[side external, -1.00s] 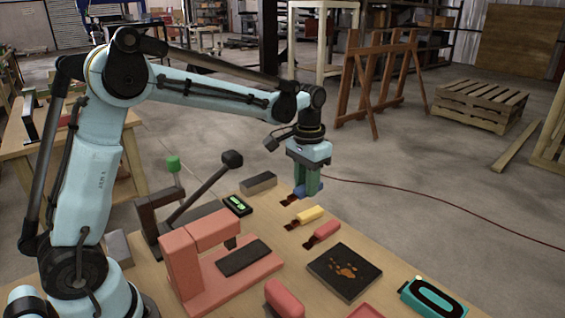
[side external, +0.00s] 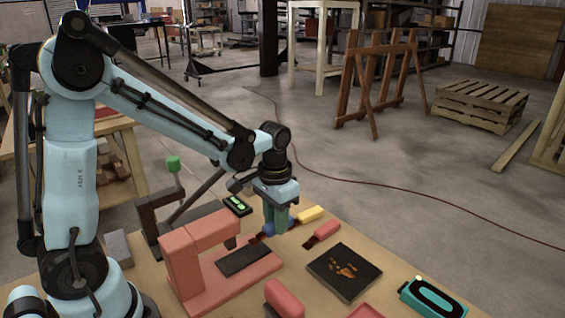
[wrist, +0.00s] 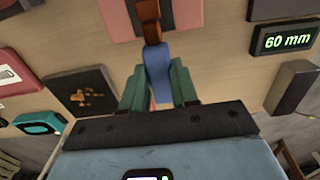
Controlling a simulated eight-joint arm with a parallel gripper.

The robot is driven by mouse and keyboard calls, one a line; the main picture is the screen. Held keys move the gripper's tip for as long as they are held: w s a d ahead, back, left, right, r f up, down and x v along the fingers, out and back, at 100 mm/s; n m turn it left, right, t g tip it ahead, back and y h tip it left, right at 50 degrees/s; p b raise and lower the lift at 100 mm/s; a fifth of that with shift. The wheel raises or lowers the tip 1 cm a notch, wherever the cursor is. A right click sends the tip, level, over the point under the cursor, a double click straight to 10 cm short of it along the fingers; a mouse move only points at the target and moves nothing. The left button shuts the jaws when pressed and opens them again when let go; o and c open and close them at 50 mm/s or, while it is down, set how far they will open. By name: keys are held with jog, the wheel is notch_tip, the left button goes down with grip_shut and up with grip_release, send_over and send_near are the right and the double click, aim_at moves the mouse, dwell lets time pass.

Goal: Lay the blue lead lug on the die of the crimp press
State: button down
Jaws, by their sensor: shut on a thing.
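My gripper (side external: 277,225) is shut on the blue lead lug (side external: 268,230), just to the right of the pink C-frame press (side external: 200,240). In the wrist view the blue sleeve (wrist: 157,72) sits between the green fingers, and its copper-brown end (wrist: 151,30) points away from my gripper, toward the press. The dark die plate (side external: 246,258) lies on the press base, below its overhanging head. In the wrist view the copper end overlaps the dark plate (wrist: 180,14) and pink base (wrist: 117,18). The height of the lug above the plate is hard to tell.
A yellow lug (side external: 311,214) and a red lug (side external: 326,230) lie right of my gripper. A dark square plate (side external: 344,271) and a teal device (side external: 432,297) are farther right. A dark lever tool (side external: 160,225) and a green-lit display (side external: 237,205) stand behind the press.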

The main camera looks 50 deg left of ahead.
aim_at(248, 253)
jog(key=shift+s+f, duration=0.35)
jog(key=shift+s, duration=0.2)
jog(key=shift+s+f, duration=0.2)
jog(key=shift+s, duration=0.9)
jog(key=shift+s+f, duration=0.15)
jog(key=shift+s, duration=0.9)
jog(key=shift+s+f, duration=0.2)
jog(key=shift+s, duration=0.9)
jog(key=shift+f, duration=0.2)
jog(key=c, duration=0.8)
grip_release()
jog(key=shift+r, duration=0.1)
